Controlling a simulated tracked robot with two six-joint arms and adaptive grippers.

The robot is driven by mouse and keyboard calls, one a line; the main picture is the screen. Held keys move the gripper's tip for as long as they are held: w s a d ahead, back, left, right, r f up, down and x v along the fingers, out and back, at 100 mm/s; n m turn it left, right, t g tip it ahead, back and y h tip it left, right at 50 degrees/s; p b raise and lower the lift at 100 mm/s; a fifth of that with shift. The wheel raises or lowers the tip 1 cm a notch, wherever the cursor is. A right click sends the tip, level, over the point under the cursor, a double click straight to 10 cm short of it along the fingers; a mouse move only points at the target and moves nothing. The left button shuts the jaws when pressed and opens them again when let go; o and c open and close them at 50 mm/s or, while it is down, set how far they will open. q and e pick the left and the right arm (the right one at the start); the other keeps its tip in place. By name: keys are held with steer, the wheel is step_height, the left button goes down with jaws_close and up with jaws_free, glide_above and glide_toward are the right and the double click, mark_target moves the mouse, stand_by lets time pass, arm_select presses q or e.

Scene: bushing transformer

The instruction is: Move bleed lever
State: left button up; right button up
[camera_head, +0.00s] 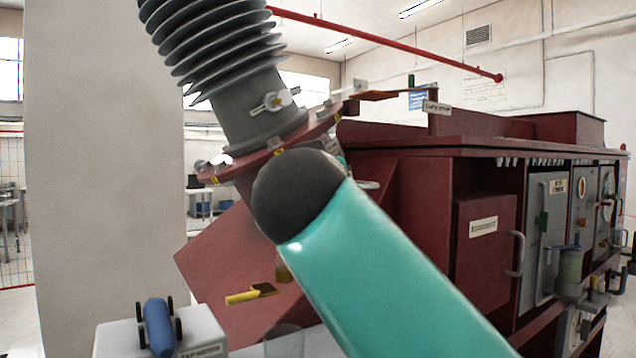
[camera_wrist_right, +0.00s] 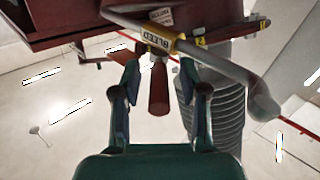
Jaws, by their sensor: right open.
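In the head view my teal arm hides this gripper and most of the lever's area. My left gripper is not in view.
The grey ribbed bushing (camera_head: 225,60) rises from a red flange beside the dark red transformer cabinet (camera_head: 430,210). A pale column (camera_head: 100,160) stands at left.

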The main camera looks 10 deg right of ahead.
steer(key=s+a, duration=0.2)
steer(key=s, duration=0.9)
steer(key=shift+s, duration=0.4)
